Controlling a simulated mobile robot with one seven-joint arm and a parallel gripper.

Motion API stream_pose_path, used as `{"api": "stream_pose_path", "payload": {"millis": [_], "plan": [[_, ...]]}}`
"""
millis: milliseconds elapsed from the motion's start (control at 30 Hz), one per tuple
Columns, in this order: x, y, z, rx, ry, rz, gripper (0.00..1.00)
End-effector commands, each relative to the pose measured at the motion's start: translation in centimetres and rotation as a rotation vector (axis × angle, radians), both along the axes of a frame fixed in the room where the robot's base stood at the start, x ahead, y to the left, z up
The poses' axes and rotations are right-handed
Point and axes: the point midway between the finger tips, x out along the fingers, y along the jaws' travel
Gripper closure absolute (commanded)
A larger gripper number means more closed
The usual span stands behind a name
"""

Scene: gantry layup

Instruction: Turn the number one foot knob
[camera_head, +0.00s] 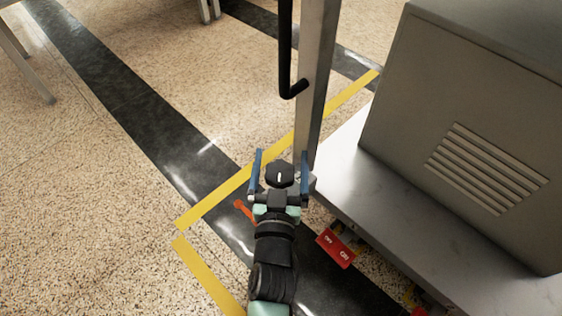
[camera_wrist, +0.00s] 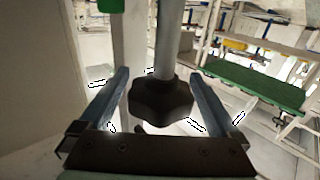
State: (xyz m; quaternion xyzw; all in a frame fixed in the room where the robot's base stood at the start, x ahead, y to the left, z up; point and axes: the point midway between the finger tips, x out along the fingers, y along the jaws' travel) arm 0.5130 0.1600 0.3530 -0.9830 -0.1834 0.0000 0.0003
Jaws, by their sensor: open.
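A black lobed knob (camera_head: 280,174) with a white mark on its face sits by the base of the metal post. In the wrist view the knob (camera_wrist: 160,101) is on a grey rod (camera_wrist: 169,40). No number is readable on it. My gripper (camera_head: 281,154) is open, with one blue finger on each side of the knob. In the wrist view my gripper (camera_wrist: 159,74) shows gaps between the knob and both fingers. The far side of the knob is hidden.
An upright metal post (camera_head: 316,85) with a black handle (camera_head: 287,60) stands just beyond the knob. A grey vented cabinet (camera_head: 450,120) on a metal base (camera_head: 345,180) is close at right. A red tag (camera_head: 337,248) is below.

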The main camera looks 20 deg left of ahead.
Motion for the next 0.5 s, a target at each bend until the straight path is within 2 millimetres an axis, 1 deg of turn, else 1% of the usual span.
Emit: {"api": "stream_pose_path", "payload": {"millis": [100, 367, 500], "plan": [[0.39, 0.17, -0.02, -0.001, 0.000, 0.001, 0.03], [0.42, 0.21, 0.01, -0.001, 0.001, 0.001, 0.03], [0.41, 0.20, 0.01, -0.001, 0.000, 0.001, 0.28]]}}
